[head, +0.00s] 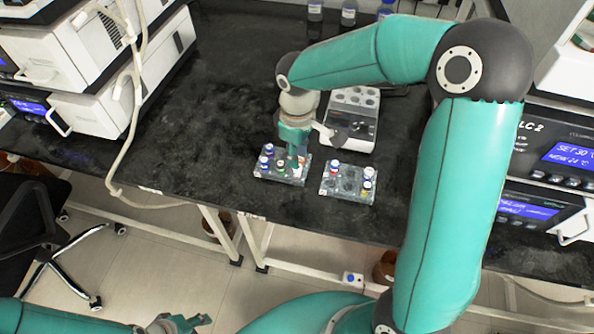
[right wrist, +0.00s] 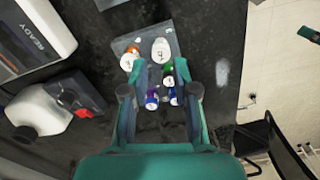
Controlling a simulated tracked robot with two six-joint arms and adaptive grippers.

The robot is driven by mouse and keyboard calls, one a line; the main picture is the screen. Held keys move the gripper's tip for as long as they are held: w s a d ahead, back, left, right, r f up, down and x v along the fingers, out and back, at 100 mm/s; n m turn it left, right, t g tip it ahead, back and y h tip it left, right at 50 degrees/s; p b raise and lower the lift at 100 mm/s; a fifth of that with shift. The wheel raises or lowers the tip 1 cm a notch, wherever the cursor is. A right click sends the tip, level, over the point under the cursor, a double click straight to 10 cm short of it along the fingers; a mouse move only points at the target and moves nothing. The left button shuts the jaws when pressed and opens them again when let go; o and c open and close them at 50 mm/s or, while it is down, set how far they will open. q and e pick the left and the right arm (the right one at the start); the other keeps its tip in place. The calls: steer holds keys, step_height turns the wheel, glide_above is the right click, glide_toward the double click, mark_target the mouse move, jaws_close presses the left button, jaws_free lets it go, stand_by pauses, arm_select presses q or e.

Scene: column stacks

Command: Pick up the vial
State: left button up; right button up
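My right gripper (head: 298,158) reaches down over the left vial rack (head: 262,176), hiding part of it. In the right wrist view its two fingers (right wrist: 161,68) are apart, with capped vials showing between and beyond them. No vial looks gripped. A second rack (head: 340,194) with several vials stands just to the right in the head view. My left gripper (head: 182,323) is low at the bottom edge, away from the racks; its opening is unclear.
A grey instrument with round wells (head: 352,115) stands behind the racks. Bottles (head: 348,12) stand at the back. White instruments (head: 95,75) are at the left and display units (head: 560,155) at the right. The dark bench (head: 215,110) is clear left of the racks.

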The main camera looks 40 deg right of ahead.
step_height(320, 180, down, 4)
steer(key=shift+f, duration=0.2)
steer(key=c, duration=0.5)
steer(key=shift+r, duration=0.1)
step_height(320, 180, up, 20)
steer(key=shift+f+p, duration=0.1)
steer(key=shift+p, duration=0.65)
